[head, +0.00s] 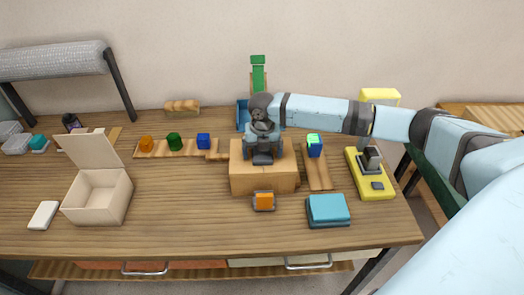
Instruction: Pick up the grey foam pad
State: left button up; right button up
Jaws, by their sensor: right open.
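My right gripper (263,155) reaches in from the right and points down over the wooden block (262,182). It is open. Dark grey parts show at its tip, and I cannot tell whether they are only fingers or also a grey pad on the block. No grey foam pad can be made out clearly. A dark grey layer (330,224) shows under a teal block (328,207) at the front right. A grey holder with an orange piece (263,201) is at the block's front. My left gripper is not in view.
An open cream box (98,200) and a white slab (43,215) are at the left. A row of coloured blocks stands on a wooden strip (180,148) behind. A yellow device (371,190) stands at the right. The front middle-left of the table is clear.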

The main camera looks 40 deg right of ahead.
jog(key=c, duration=1)
jog(key=shift+r, duration=0.15)
